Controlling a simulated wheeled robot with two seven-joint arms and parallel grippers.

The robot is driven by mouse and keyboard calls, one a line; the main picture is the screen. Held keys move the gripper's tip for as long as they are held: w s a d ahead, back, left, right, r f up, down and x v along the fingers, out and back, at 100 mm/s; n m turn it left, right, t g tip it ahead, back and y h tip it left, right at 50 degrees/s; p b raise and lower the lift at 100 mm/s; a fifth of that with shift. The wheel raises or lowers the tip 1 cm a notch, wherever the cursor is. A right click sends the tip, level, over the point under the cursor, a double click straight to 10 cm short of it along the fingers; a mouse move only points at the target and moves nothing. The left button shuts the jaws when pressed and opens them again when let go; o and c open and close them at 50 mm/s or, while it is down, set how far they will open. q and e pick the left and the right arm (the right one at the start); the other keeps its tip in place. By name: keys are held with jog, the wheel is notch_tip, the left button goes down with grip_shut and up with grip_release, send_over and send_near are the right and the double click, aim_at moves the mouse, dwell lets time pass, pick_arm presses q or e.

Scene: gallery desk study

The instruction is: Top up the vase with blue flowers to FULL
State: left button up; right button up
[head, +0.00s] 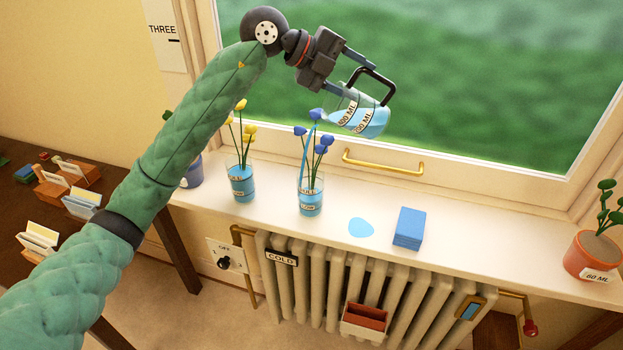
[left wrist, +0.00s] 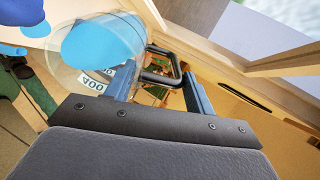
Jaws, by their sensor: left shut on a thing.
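The vase with blue flowers (head: 311,196) stands upright on the windowsill, a clear glass with marks on its side and blue water in its lower part. My left gripper (head: 360,70) is shut on the black handle of a clear measuring jug (head: 362,112). The jug is tilted to the left above the vase, and a thin blue stream (head: 306,150) runs from its lip down into the vase. The jug holds blue water and has ML labels. In the left wrist view the jug (left wrist: 95,50) and its handle show close up. My right gripper is out of view.
A vase with yellow flowers (head: 241,184) stands left of the blue one. A blue puddle (head: 361,228) and a blue block (head: 408,228) lie to the right on the sill (head: 460,225). A potted plant (head: 592,255) stands far right. A brass window handle (head: 382,162) is behind. A radiator (head: 345,280) is below.

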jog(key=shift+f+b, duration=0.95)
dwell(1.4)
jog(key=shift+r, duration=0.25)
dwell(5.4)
